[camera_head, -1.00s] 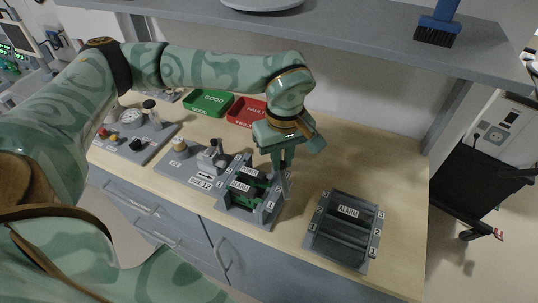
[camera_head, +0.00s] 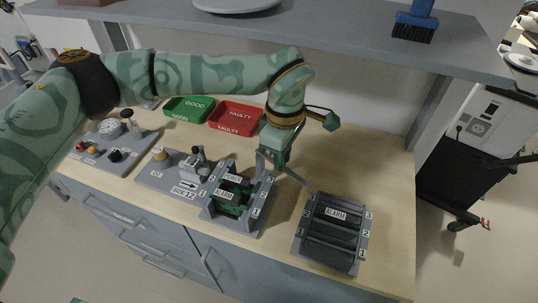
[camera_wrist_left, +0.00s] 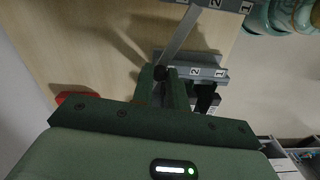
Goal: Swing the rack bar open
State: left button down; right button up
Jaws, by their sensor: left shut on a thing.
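My left gripper (camera_head: 270,158) is shut on one end of a thin grey rack bar (camera_head: 298,179), just behind the left rack. The bar slants from the fingers down to the right and reaches towards the back left corner of the right rack (camera_head: 308,217); I cannot tell at which rack it is hinged. In the left wrist view the bar (camera_wrist_left: 181,38) runs up from a dark knob (camera_wrist_left: 160,73) at my fingers (camera_wrist_left: 172,85). The left rack (camera_head: 262,208) holds green modules marked ALARM (camera_head: 232,195). My right gripper is not in view.
A green GOOD tray (camera_head: 176,113) and a red FAULTY tray (camera_head: 222,120) stand at the back. Grey fixtures (camera_head: 165,180) sit left of the racks. A shelf (camera_head: 330,32) with a blue brush (camera_head: 415,24) overhangs the back. The bench behind the right rack is clear.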

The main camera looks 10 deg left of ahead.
pick_arm(q)
jog(key=shift+w, duration=0.1)
dwell(0.3)
jog(key=c, duration=1.4)
grip_release()
jog(key=shift+o, duration=0.2)
notch_tip(320, 180, up, 8)
jog(key=shift+f+p, duration=0.25)
jog(key=shift+p, duration=0.25)
